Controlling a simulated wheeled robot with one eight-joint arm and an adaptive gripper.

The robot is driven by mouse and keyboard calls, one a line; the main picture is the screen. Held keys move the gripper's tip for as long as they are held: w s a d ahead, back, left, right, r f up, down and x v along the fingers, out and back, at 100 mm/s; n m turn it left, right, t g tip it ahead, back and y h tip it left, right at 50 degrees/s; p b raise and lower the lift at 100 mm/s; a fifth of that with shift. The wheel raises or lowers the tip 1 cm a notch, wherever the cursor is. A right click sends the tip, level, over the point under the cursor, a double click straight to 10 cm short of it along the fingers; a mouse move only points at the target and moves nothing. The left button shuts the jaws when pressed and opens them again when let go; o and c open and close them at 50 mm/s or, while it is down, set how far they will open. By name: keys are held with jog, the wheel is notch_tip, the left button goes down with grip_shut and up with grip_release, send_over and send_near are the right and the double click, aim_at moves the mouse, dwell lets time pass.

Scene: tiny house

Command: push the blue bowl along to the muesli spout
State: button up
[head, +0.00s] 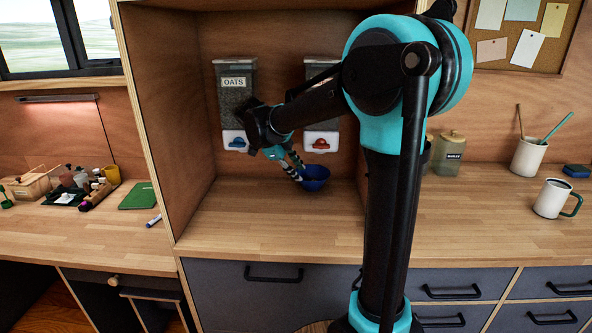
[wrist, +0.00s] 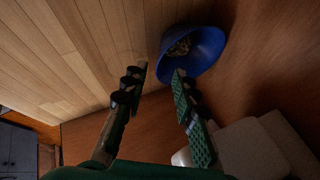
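The blue bowl (head: 317,174) stands upright on the wooden counter in the alcove, below the right-hand dispenser (head: 321,136) with the red lever. That dispenser's label is hidden behind my arm. My gripper (head: 296,172) is at the bowl's left side, low over the counter. In the wrist view the bowl (wrist: 208,55) holds a small heap of pale flakes. My gripper (wrist: 158,76) shows its two fingers apart with nothing between them. The right fingertip overlaps the bowl's near rim; I cannot tell whether it touches.
The OATS dispenser (head: 235,100) with a blue lever hangs left of the other one. The alcove's left wall (head: 170,120) rises beside the counter (head: 270,215), which is clear in front of the bowl. A jar (head: 447,153) and a white mug (head: 551,199) stand far right.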

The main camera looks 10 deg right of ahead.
aim_at(307, 182)
jog(key=shift+x, duration=3.75)
grip_shut()
